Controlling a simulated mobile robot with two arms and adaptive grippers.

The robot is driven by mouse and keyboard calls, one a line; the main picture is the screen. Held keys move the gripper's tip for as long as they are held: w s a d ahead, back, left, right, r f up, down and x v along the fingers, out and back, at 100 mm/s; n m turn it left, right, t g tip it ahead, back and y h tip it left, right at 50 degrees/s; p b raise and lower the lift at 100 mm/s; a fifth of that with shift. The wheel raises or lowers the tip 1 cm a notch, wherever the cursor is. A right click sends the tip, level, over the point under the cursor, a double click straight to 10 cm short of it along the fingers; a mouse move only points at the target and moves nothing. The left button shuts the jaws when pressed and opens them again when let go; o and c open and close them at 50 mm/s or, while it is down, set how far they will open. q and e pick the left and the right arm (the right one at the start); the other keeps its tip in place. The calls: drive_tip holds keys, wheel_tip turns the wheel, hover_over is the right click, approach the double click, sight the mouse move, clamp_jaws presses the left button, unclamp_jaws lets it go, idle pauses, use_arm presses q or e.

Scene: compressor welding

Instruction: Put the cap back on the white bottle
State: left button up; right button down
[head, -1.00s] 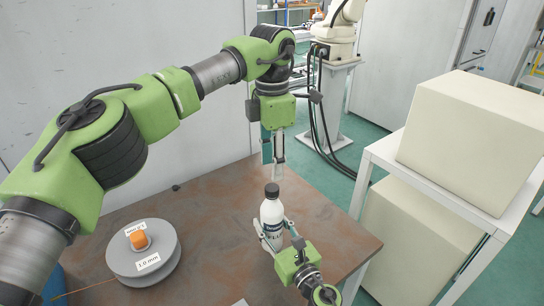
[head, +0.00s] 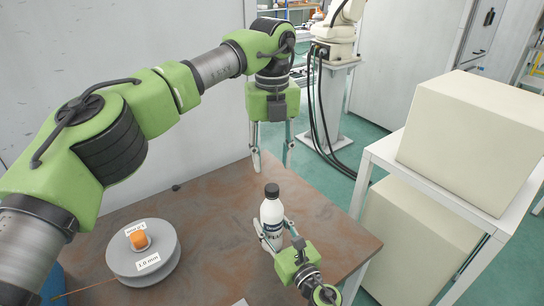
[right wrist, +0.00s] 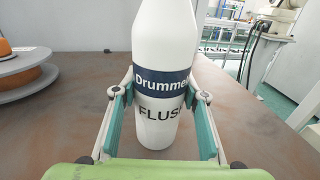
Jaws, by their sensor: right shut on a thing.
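The white bottle (head: 272,214) stands upright on the brown table, with its black cap (head: 272,190) sitting on the top. My right gripper (head: 273,234) is shut on the bottle's lower body. In the right wrist view the bottle (right wrist: 165,50) stands between the two teal fingers of my right gripper (right wrist: 160,100); its top and the cap are out of that picture. My left gripper (head: 272,164) points down above the cap. Its two fingers are spread, with nothing between them, and it appears apart from the cap.
A grey wire spool (head: 120,262) with an orange hub (head: 139,239) lies on the table (head: 213,215) at the left. A white stand (head: 440,195) with large cream boxes (head: 480,135) is at the right. The table around the bottle is mostly clear.

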sight(272, 187)
use_arm(q)
drive_tip(key=shift+f, duration=4)
